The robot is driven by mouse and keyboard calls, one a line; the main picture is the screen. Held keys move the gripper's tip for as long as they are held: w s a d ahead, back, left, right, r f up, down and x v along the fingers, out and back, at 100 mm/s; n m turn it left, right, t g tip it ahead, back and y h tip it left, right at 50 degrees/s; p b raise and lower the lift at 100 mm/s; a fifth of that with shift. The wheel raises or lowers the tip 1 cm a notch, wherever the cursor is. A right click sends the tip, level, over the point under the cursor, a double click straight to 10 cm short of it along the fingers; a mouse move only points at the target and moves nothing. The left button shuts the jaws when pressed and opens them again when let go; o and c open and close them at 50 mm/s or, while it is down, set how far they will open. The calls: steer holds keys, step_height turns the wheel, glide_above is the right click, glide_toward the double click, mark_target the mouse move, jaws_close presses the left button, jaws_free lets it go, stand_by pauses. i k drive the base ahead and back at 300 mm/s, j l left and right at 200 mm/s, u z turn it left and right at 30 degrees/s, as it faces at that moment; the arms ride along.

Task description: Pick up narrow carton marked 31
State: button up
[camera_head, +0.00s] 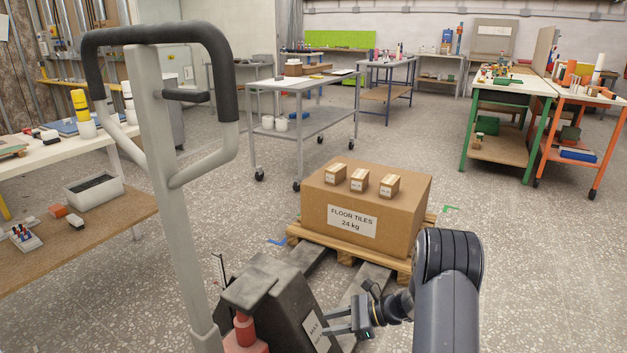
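Three small brown cartons stand in a row on top of a large brown box (405,213) labelled "FLOOR TILES 24 kg". They are a left carton (336,173), a middle carton (360,180) and a right carton (389,187). Each has a small white label on its front, too small to read, so I cannot tell which is marked 31. My gripper (326,321) is low in front of the box, beside the dark body of the pallet jack. Its two fingers point left and are apart, with nothing visible between them. It is clear of the cartons.
The large box sits on a wooden pallet (346,257) over the pallet jack's forks. The jack's tall grey handle (160,130) rises at the left. A grey wheeled table (305,121) stands behind. A workbench (110,220) is at the left. Floor right of the pallet is clear.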

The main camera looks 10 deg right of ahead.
mark_target(389, 186)
steer(key=i+l+z, duration=0.35)
steer(key=l, duration=0.3)
steer(key=i+l+z, duration=0.75)
steer(key=i+l, duration=0.2)
steer(key=i+l+z, duration=0.3)
steer(key=i, duration=0.6)
steer(key=i+j+z, duration=0.1)
steer(key=i+z, duration=0.2)
steer(key=i, duration=0.55)
steer(key=i+u, duration=0.35)
steer(key=i+l+u, duration=0.1)
steer(key=i+u, duration=0.25)
steer(key=i, duration=0.25)
steer(key=i+l+u, duration=0.35)
steer(key=i+u, duration=0.15)
steer(key=u, duration=0.35)
steer(key=i+u, duration=0.2)
steer(key=u, duration=0.25)
steer(key=i+u, duration=0.2)
steer(key=u, duration=0.3)
steer(key=i+l+u, duration=0.15)
steer(key=u, duration=0.3)
steer(key=i+l+u, duration=0.1)
steer(key=i+u, duration=0.15)
steer(key=u, duration=0.15)
steer(key=i+l+u, duration=0.15)
steer(key=u, duration=0.3)
